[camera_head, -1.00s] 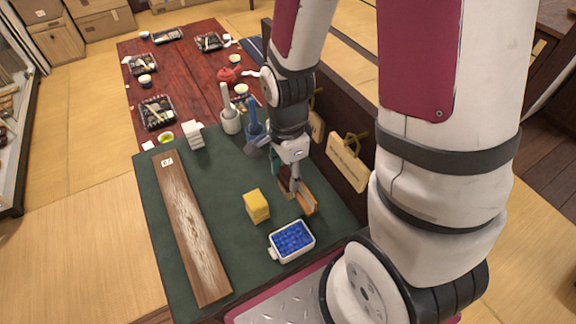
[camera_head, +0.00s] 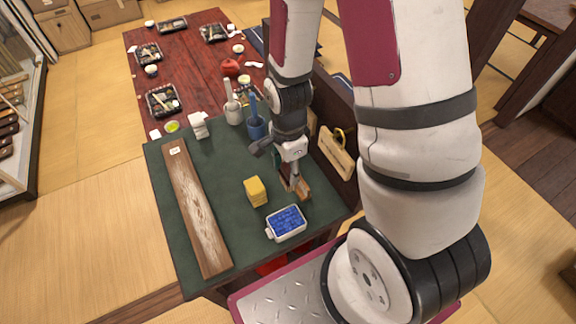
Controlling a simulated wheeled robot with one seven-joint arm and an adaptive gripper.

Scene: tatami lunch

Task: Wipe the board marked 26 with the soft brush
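A long brown wooden board (camera_head: 199,215) with pale streaks lies on the left of the green table top (camera_head: 228,165). A small white label (camera_head: 175,151) is at its far end, too small to read surely. My gripper (camera_head: 294,180) points down at the table's right side, at a wooden-backed block (camera_head: 302,189) that may be the soft brush. The fingers are at or touching the block; my wrist hides part of it, and whether they are closed on it cannot be told.
A white cup (camera_head: 233,113) and a blue cup (camera_head: 256,128) hold handled tools behind. A white stack (camera_head: 199,126) stands near the board's far end.

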